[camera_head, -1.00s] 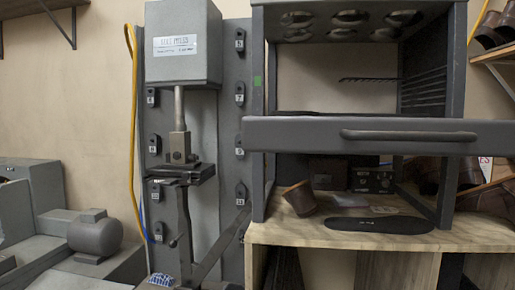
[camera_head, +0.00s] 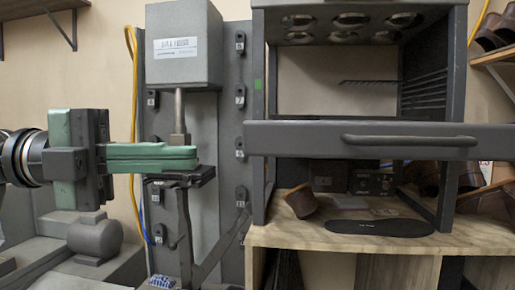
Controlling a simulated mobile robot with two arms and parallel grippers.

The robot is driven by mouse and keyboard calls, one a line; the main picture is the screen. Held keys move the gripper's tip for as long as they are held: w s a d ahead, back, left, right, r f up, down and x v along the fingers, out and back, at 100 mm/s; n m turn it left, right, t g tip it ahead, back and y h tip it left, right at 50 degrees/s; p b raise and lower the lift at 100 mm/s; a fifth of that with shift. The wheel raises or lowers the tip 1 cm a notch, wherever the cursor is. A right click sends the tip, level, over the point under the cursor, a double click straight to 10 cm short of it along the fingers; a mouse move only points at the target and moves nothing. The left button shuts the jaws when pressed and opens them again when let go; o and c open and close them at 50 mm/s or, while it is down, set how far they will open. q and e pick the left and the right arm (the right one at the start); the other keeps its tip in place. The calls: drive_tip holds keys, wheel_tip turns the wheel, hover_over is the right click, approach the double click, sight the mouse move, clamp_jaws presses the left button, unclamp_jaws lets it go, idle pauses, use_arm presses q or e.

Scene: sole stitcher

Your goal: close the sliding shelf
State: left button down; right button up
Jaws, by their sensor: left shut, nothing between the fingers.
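The sliding shelf (camera_head: 300,138) is a dark grey drawer-like panel with a long bar handle (camera_head: 410,141) across its front. It juts out from the dark open-sided rack (camera_head: 257,60) on the right. My left gripper (camera_head: 194,158), green and black, comes in from the left. Its fingers are shut and empty, pointing right, in front of the press column. A gap separates the fingertips from the shelf's left end. My right gripper is not in view.
A grey press (camera_head: 183,45) stands behind my left gripper. A wooden bench (camera_head: 340,238) under the rack carries a black sole (camera_head: 380,227) and a brown shoe part (camera_head: 301,201). Brown shoes (camera_head: 495,30) lie on a shelf at the right. Grey machinery (camera_head: 95,238) fills the lower left.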

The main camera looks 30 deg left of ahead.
sight(258, 151)
use_arm(q)
drive_tip(key=w+d+p, duration=0.2)
drive_tip(key=p, duration=0.1)
drive_tip(key=w+d+p, duration=0.2)
drive_tip(key=w+p, duration=0.1)
drive_tip(key=w+d+p, duration=0.2)
drive_tip(key=w+p, duration=0.1)
drive_tip(key=shift+w+d+r, duration=0.15)
drive_tip(key=shift+w+d, duration=0.05)
drive_tip(key=shift+d, duration=0.15)
drive_tip(key=shift+w+f, duration=0.2)
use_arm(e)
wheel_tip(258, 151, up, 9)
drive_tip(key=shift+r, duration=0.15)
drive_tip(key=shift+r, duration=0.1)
